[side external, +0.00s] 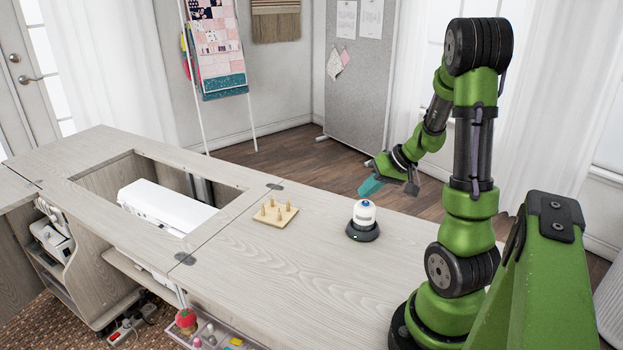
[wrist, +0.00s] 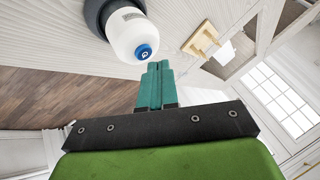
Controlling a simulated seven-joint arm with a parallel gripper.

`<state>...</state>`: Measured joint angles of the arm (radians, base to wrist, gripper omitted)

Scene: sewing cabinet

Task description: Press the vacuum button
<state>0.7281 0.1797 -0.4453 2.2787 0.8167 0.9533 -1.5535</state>
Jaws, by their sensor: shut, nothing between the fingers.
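The vacuum (side external: 364,215) is a small white, rounded unit on a dark round base, upright on the wooden cabinet top in the side view. In the wrist view its white body (wrist: 122,32) shows at the upper middle, with a blue round button (wrist: 144,52) on its end. My gripper (side external: 369,187) has teal fingers and is above and close to the vacuum in the side view. In the wrist view the closed fingertips (wrist: 159,66) are just beside the button, seemingly apart from it. The fingers are together and hold nothing.
A wooden peg board (side external: 275,215) with several pegs lies left of the vacuum. Farther left, a white machine (side external: 165,205) sits in the cabinet's recessed opening. The cabinet top (side external: 310,270) in front of the vacuum is clear. A tray of small sewing items hangs at the front edge.

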